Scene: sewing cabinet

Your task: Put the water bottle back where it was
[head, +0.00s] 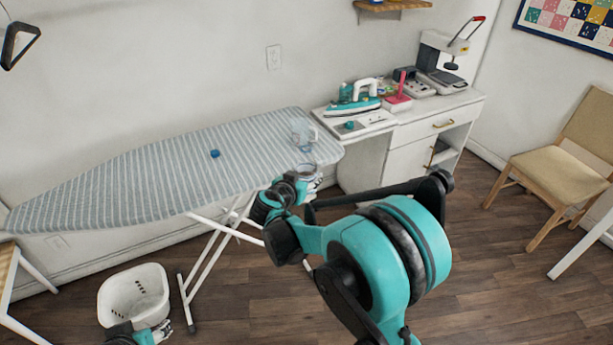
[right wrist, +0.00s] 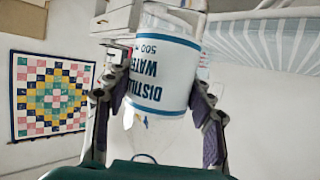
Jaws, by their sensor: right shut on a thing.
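In the right wrist view, the water bottle (right wrist: 160,68) has a white label with blue bands and upside-down lettering that reads distilled water, 500 ml. My right gripper (right wrist: 155,88) is shut around it, with one dark finger on each side. In the head view, this gripper (head: 307,183) is at the right end of the striped ironing board (head: 110,180), and the bottle is small and partly hidden there. A clear, see-through vessel form (head: 303,134) shows just above it; I cannot tell whether it belongs to the bottle. My left gripper (head: 160,332) is at the bottom left, mostly cut off.
A white cabinet (head: 405,160) stands right of the board, holding a teal iron (head: 354,97), a pink stand (head: 397,100) and a machine (head: 440,60). A small blue object (head: 215,154) lies on the board. A white basket (head: 133,292) is on the floor. A chair (head: 560,150) stands right.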

